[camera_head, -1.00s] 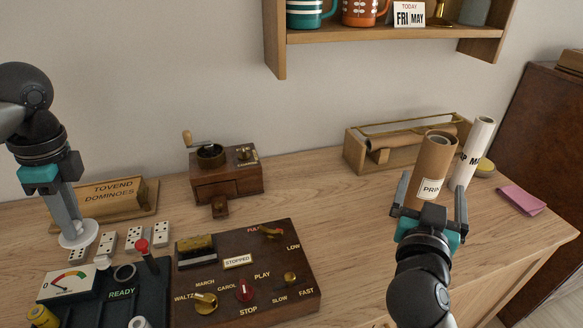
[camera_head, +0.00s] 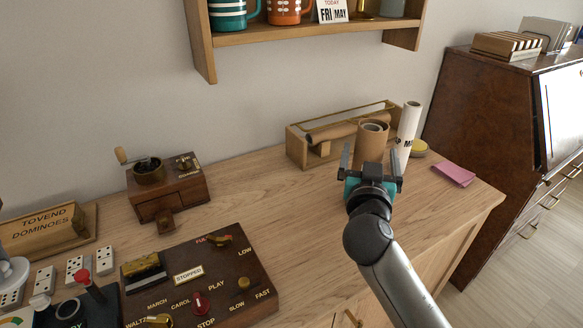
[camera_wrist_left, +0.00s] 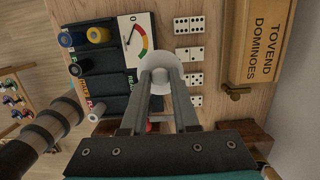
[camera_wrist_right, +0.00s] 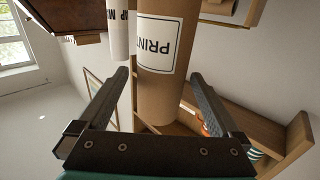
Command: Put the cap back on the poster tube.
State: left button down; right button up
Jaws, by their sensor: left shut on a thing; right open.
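A brown cardboard tube with a white print label (camera_wrist_right: 160,60) stands upright on the desk; in the head view its open top (camera_head: 374,128) shows. A slimmer white tube with dark lettering (camera_head: 408,128) stands just behind it to the right. My right gripper (camera_head: 373,165) is open, its fingers spread to either side of the brown tube; I cannot tell if they touch it. My left gripper (camera_wrist_left: 158,98) is shut on a round white cap with a small knob (camera_wrist_left: 163,68), held above the desk beside the dominoes. In the head view the cap (camera_head: 12,272) is partly cut off.
A wooden rack (camera_head: 297,146) stands behind the tubes. A yellow round thing (camera_head: 419,148) and a pink pad (camera_head: 454,174) lie to the right. A wooden control box (camera_head: 240,285), a coffee grinder (camera_head: 168,190) and the domino box (camera_head: 45,228) occupy the left. A wall shelf (camera_head: 300,35) hangs above.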

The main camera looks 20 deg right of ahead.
jog(key=x, duration=0.5)
jog(key=shift+w+r, duration=0.1)
grip_shut()
dwell(0.9)
